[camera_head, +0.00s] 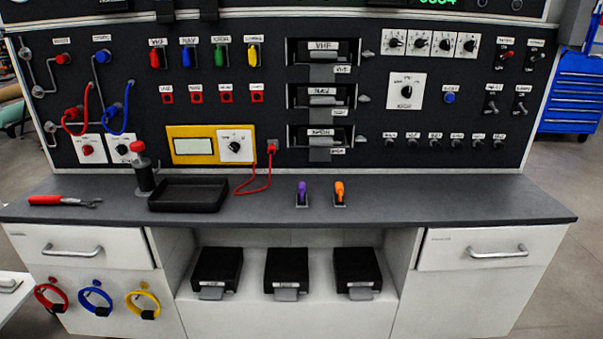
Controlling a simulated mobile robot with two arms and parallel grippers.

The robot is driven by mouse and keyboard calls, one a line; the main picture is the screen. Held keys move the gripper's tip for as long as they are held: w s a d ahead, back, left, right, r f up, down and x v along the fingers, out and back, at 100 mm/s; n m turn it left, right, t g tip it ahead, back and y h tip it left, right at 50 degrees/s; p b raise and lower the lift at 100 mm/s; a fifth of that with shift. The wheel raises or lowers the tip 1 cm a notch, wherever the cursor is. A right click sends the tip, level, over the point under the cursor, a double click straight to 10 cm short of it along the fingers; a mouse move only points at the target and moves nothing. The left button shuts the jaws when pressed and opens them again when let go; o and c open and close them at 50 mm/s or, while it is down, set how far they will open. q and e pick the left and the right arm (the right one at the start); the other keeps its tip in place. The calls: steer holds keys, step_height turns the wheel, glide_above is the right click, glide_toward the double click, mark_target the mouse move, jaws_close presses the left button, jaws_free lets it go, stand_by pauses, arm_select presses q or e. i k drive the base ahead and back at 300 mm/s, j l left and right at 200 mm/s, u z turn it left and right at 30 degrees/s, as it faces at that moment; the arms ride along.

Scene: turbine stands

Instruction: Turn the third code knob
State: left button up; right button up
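A row of several small white plates with black knobs sits at the upper right of the black panel. The third code knob (444,44), counted from the left, is in this row. It looks like a round black dial on a white plate with small markings. The first knob (396,42) and second knob (420,42) are to its left, and another knob (468,45) is to its right. The exact pointer angles are too small to read. Neither of my grippers is in view, and nothing covers the knobs.
A larger knob (406,91) is below the row, and toggle switches (507,55) are to the right.

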mark_target(445, 44)
steer(key=i+j+z, duration=0.2)
steer(key=i, duration=0.2)
steer(key=i+j+z, duration=0.2)
steer(key=i, duration=0.25)
steer(key=l, duration=0.1)
